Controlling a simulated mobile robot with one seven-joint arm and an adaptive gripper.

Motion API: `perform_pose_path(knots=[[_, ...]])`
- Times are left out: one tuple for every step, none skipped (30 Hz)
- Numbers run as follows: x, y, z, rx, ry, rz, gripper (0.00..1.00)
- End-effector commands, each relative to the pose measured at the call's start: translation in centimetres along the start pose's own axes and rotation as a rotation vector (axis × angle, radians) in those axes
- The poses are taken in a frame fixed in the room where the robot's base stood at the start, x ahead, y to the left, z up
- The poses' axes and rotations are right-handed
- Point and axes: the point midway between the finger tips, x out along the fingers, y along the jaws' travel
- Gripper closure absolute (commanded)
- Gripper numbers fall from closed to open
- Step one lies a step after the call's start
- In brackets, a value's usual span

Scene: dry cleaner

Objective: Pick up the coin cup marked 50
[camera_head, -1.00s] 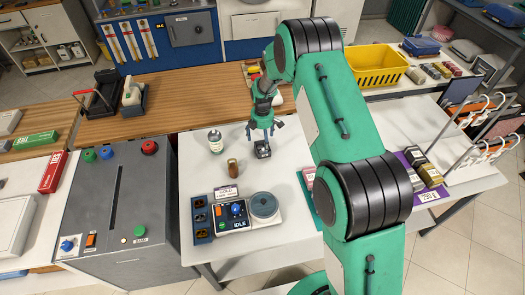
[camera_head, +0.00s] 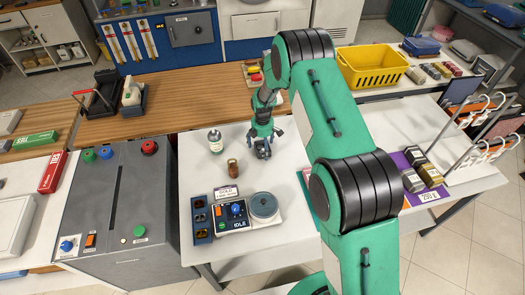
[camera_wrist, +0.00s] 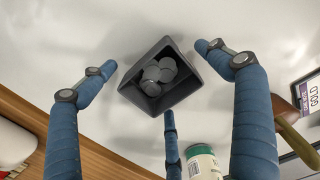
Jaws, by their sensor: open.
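The coin cup is a small dark grey, square-mouthed cup (camera_wrist: 184,92) with several round grey coins in it. In the wrist view it sits between my spread fingers, with white table visible around it. No 50 mark is legible on it. In the head view the cup (camera_head: 263,153) stands on the white table, partly hidden under my gripper (camera_head: 263,136). My gripper is open above and around the cup. In the wrist view the left and right fingers are clearly apart from its sides, and the third finger's tip is close below its near corner.
A control panel reading IDLE (camera_head: 231,213) and a round scale plate (camera_head: 264,205) are nearer the front. A wooden counter (camera_head: 190,112) borders the table behind.

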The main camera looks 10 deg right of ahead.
Motion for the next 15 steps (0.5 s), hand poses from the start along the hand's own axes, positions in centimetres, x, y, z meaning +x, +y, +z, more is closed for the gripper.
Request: perform_pose_path(knots=[[0.00,0.00,0.00,0.000,0.000,0.000,0.11],[0.00,0.00,0.00,0.000,0.000,0.000,0.11],[0.00,-0.01,0.00,0.000,0.000,0.000,0.11],[0.00,-0.01,0.00,0.000,0.000,0.000,0.11],[0.00,-0.01,0.00,0.000,0.000,0.000,0.13],[-0.01,-0.01,0.00,0.000,0.000,0.000,0.21],[-0.01,-0.01,0.00,0.000,0.000,0.000,0.27],[-0.01,-0.01,0.00,0.000,0.000,0.000,0.33],[-0.01,-0.01,0.00,0.000,0.000,0.000,0.41],[-0.01,-0.01,0.00,0.000,0.000,0.000,0.47],[-0.01,-0.01,0.00,0.000,0.000,0.000,0.53],[-0.01,-0.01,0.00,0.000,0.000,0.000,0.61],[0.00,-0.01,0.00,0.000,0.000,0.000,0.66],[0.00,-0.01,0.00,0.000,0.000,0.000,0.66],[-0.02,0.01,0.00,0.000,0.000,0.000,0.66]])
